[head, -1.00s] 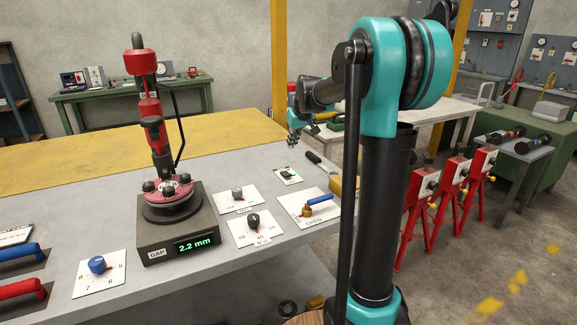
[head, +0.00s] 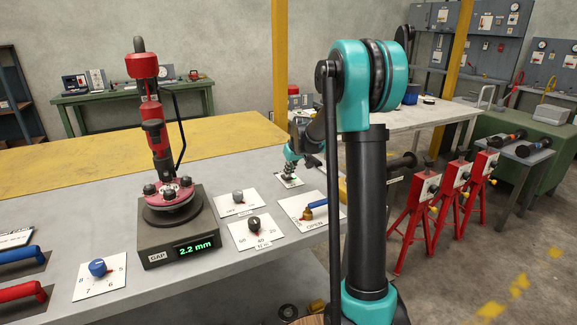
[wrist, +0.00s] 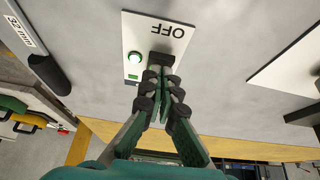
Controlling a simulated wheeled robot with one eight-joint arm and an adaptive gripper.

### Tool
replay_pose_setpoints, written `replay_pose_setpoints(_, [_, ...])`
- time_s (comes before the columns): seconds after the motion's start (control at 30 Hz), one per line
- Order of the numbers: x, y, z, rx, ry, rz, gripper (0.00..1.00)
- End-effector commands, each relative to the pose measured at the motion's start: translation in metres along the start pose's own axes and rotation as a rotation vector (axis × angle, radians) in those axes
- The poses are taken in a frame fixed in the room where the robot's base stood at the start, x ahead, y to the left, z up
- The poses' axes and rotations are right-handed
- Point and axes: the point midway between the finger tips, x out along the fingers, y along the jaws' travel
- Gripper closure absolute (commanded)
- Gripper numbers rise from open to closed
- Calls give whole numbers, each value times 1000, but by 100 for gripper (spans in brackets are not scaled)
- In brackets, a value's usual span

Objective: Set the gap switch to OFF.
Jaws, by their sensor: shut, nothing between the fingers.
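The gap switch's white plate (wrist: 138,30) is marked OFF in the wrist view and carries a lit green lamp (wrist: 136,62). A dark switch lever (wrist: 160,58) lies beside the lamp, partly hidden by my fingers. My gripper (wrist: 163,74) is shut and empty, its tips over the plate at the lever; I cannot tell whether they touch. In the head view my gripper (head: 288,172) is low over the same small plate (head: 291,183), mostly covering it. The GAP box (head: 178,240) shows 2.2 mm in green.
Nearby on the grey bench are a grey knob plate (head: 236,208), a black dial plate (head: 256,240), a blue-handled valve plate (head: 300,212) and a blue knob plate (head: 100,285). A 32 mm tool (wrist: 45,70) lies near the switch.

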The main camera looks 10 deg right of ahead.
Motion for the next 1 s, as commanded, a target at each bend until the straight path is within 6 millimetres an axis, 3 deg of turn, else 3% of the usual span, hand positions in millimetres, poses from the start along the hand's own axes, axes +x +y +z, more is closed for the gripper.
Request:
replay_pose_setpoints(0.4, [2,0,2,0,7,0,100])
replay_pose_setpoints(0.6, [8,0,12,1,114,-1,100])
replay_pose_setpoints(1.0, [7,0,5,-1,104,-2,100])
